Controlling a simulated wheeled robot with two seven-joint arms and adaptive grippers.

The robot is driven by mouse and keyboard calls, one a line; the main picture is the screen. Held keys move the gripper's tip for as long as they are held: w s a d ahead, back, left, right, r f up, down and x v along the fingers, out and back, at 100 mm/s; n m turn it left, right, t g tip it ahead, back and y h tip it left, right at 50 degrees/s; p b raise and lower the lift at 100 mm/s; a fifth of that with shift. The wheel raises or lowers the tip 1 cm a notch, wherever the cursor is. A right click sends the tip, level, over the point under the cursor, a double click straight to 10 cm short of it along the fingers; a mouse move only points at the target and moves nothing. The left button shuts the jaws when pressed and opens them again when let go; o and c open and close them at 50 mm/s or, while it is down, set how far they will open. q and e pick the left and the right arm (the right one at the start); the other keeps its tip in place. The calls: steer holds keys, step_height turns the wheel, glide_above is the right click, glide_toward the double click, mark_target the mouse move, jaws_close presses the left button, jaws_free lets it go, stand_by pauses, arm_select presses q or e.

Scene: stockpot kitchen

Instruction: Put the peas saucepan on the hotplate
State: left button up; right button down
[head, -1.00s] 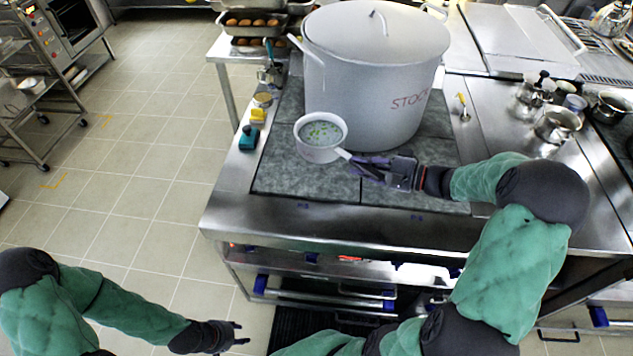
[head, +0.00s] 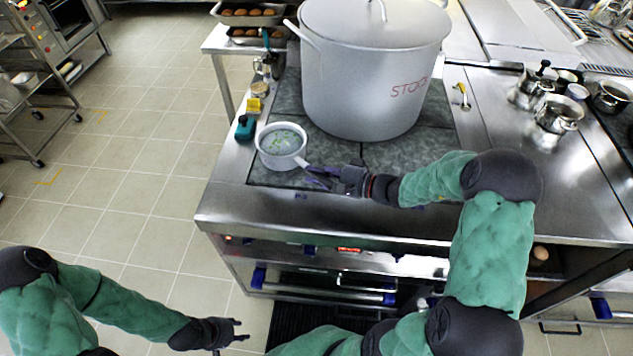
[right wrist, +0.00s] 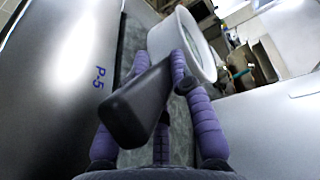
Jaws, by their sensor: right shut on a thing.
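The peas saucepan (head: 282,147), small and pale with green bits in liquid, is at the front left of the grey hotplate slabs (head: 405,155). It looks level and over or on the slab; I cannot tell whether its base touches. My right gripper (head: 318,180) is shut on its handle, right of the pan. In the right wrist view the dark handle (right wrist: 140,105) lies between the purple fingers, with the white pan (right wrist: 190,45) beyond. My left gripper (head: 240,330) is open and empty, low over the floor, away from the stove.
A large stockpot (head: 372,80) stands on the back of the hotplate, close behind the saucepan. A teal object (head: 245,128) and a yellow one (head: 253,105) sit on the left steel edge. Metal pots (head: 558,115) stand at the right.

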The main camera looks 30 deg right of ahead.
steer(key=shift+f+b, duration=0.5)
steer(key=shift+f, duration=1.05)
steer(key=c, duration=1.1)
jaws_free()
steer(key=shift+f, duration=0.1)
steer(key=p+v, duration=0.2)
steer(key=v, duration=1)
